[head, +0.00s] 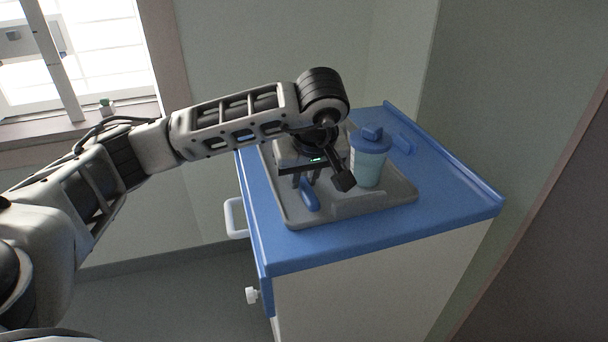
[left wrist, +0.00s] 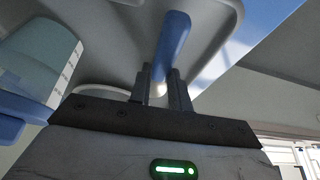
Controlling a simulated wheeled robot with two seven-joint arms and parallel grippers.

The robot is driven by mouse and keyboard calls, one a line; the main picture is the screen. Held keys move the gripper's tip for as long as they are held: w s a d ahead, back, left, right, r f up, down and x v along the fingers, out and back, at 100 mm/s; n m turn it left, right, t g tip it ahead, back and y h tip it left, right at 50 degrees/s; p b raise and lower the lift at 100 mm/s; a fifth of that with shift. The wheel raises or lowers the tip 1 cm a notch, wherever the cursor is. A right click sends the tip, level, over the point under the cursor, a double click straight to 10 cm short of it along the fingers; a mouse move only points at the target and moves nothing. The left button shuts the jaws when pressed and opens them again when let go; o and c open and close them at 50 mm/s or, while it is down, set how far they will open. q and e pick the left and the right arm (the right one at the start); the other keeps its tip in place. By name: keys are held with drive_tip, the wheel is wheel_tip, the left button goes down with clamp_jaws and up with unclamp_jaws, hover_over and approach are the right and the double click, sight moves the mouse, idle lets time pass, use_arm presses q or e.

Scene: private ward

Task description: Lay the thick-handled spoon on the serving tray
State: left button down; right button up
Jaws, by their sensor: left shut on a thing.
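The grey serving tray (head: 291,215) lies on the blue top of a cabinet. My left gripper (head: 308,181) is over the tray's near left part, pointing down. It is shut on the blue thick handle of the spoon (head: 310,200). In the left wrist view the blue handle (left wrist: 173,40) runs between the two fingertips (left wrist: 160,80), with the tray (left wrist: 106,50) behind it. The spoon's bowl is not clear in either view. I cannot tell whether the spoon touches the tray. My right gripper is not in view.
A pale cup with a blue lid (head: 368,163) stands on the tray, right of my gripper; it shows in the left wrist view (left wrist: 38,50). The cabinet top (head: 440,195) is bare at right, with a raised edge.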

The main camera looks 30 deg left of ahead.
use_arm(q)
drive_tip(key=shift+f+b, duration=0.35)
drive_tip(key=shift+f, duration=0.05)
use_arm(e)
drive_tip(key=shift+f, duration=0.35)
use_arm(q)
drive_tip(key=c, duration=1.2)
unclamp_jaws()
drive_tip(key=shift+c, duration=0.2)
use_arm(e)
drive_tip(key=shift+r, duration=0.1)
use_arm(q)
drive_tip(key=shift+s+d+r, duration=0.1)
drive_tip(key=shift+d+r, duration=0.1)
drive_tip(key=shift+r, duration=0.5)
drive_tip(key=p+v, duration=0.3)
drive_tip(key=v, duration=1.1)
drive_tip(key=shift+s+r+p, duration=0.2)
drive_tip(key=shift+r+p, duration=0.05)
drive_tip(key=shift+p, duration=0.15)
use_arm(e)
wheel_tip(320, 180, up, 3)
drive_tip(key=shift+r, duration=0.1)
use_arm(q)
drive_tip(key=shift+s, duration=0.1)
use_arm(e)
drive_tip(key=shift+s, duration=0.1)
